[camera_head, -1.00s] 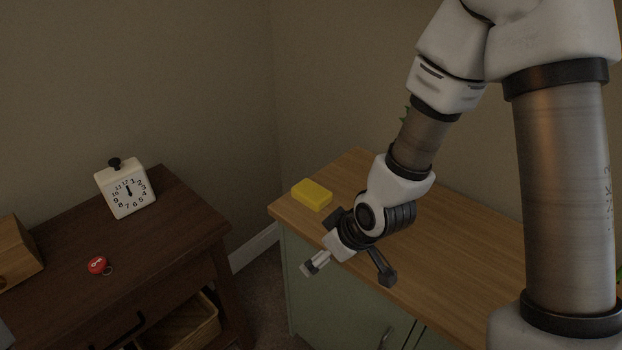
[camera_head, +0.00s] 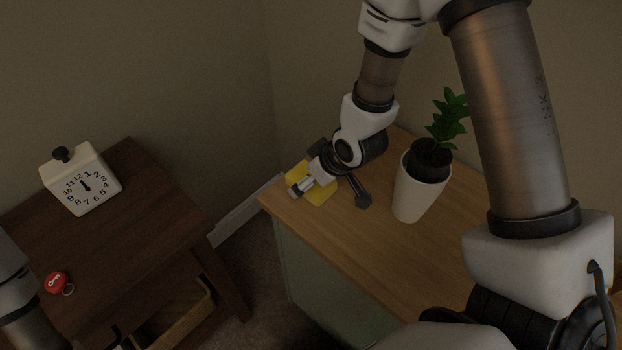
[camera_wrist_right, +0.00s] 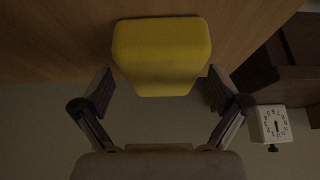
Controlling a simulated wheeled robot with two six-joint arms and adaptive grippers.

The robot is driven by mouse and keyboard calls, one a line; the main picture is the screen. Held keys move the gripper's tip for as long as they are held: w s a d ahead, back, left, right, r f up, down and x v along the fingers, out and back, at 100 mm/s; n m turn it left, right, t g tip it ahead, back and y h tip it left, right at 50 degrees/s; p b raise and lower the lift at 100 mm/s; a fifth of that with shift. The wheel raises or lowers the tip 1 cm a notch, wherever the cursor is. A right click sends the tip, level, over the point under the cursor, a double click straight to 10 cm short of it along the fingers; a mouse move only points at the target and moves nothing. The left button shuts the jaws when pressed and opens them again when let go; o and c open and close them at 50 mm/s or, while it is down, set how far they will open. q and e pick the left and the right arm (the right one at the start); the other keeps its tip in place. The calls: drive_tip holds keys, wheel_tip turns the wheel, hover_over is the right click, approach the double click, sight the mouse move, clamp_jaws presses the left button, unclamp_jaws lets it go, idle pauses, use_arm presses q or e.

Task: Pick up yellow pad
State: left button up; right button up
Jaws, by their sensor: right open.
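The yellow pad (camera_head: 322,195) lies on the wooden top of the green cabinet, near its left corner. In the head view my right gripper partly covers it. In the right wrist view the yellow pad (camera_wrist_right: 161,52) lies ahead, centred between the fingers and just beyond the tips. My right gripper (camera_head: 330,196) is open, and its fingers also show spread in the right wrist view (camera_wrist_right: 160,88), with nothing held. Whether a finger touches the pad cannot be told. Only a link of my left arm shows at the lower left; its gripper is out of frame.
A potted plant (camera_head: 421,185) in a white pot stands on the cabinet top (camera_head: 380,255), right of my right gripper. On the dark table (camera_head: 150,210) at left are a white clock (camera_head: 82,185) and a red key fob (camera_head: 55,282). A gap separates the furniture.

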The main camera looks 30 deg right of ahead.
drive_tip(key=shift+s+a, duration=0.1)
idle(0.3)
drive_tip(key=shift+f, duration=0.25)
drive_tip(key=c, duration=1)
